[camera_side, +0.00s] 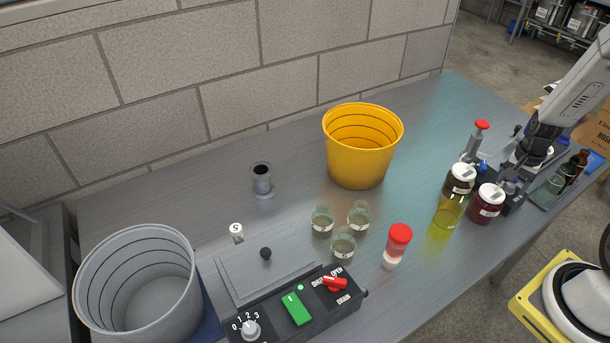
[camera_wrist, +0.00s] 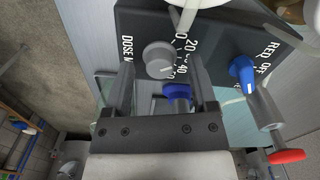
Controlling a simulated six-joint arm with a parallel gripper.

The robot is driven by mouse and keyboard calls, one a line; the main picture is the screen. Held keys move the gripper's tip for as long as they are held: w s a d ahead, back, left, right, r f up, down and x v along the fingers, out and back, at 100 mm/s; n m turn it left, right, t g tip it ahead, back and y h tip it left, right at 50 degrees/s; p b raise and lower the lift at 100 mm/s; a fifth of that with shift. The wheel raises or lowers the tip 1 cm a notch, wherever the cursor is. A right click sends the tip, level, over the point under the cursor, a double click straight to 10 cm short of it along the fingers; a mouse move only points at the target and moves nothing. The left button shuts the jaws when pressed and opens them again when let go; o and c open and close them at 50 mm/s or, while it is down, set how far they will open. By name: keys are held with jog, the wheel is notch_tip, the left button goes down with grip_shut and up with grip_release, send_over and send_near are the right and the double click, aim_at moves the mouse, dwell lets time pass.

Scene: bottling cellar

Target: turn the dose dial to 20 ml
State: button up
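The dose dial (camera_wrist: 158,58) is a round grey knob on a dark panel (camera_wrist: 140,18) lettered "DOSE M…", with white numbers including 20 and 40 along its right side. A pale mark shows at the knob's lower right; which number it points to I cannot tell for sure. My gripper (camera_wrist: 161,60) is open, with one finger on each side of the knob and gaps visible between. In the side view my gripper (camera_side: 514,180) is low at the right end of the bench, where the dial is hidden.
A blue part (camera_wrist: 177,91) lies between my fingers. A dark red jar (camera_side: 487,203) and yellow bottle (camera_side: 449,208) stand close to my gripper.

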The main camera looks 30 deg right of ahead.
aim_at(511, 185)
jog(key=shift+r, duration=0.15)
jog(key=shift+r, duration=3.75)
jog(key=w+a+r+n, duration=0.1)
jog(key=w+a+n, duration=0.15)
jog(key=a, duration=0.25)
jog(key=w+a+r+n+t, duration=0.1)
jog(key=a+r+n, duration=0.15)
jog(key=a, duration=0.35)
jog(key=w+a+r+n, duration=0.1)
jog(key=a+n, duration=0.2)
jog(key=a, duration=0.2)
jog(key=s+a+r+n+t, duration=0.1)
jog(key=s+a+n, duration=0.2)
jog(key=a+n, duration=0.4)
jog(key=a, duration=0.7)
jog(key=shift+r+t, duration=0.25)
jog(key=shift+t, duration=0.05)
